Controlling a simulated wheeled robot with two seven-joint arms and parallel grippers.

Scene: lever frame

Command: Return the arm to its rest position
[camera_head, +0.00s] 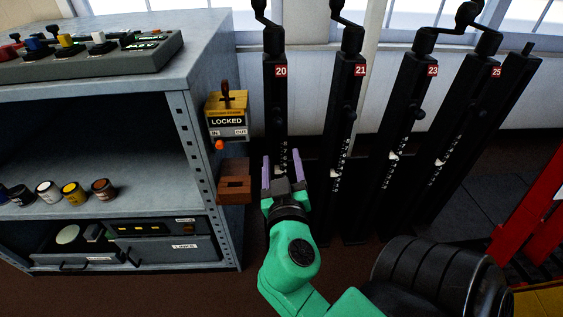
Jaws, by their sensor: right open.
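My right arm is green and comes in from the bottom right. Its gripper (283,165) has two purple fingers pointing up, spread apart with nothing between them. It stands in front of the lower part of the black lever post numbered 20 (275,110); I cannot tell whether it touches the post. My left gripper is not in view.
More black lever posts, numbered 21 (345,110), 23 (410,110) and 25 (470,110), stand to the right. A grey shelf unit (205,200) stands at left, with a yellow LOCKED box (227,112) and a brown block (234,190) on its side. Red framework (530,215) is at far right.

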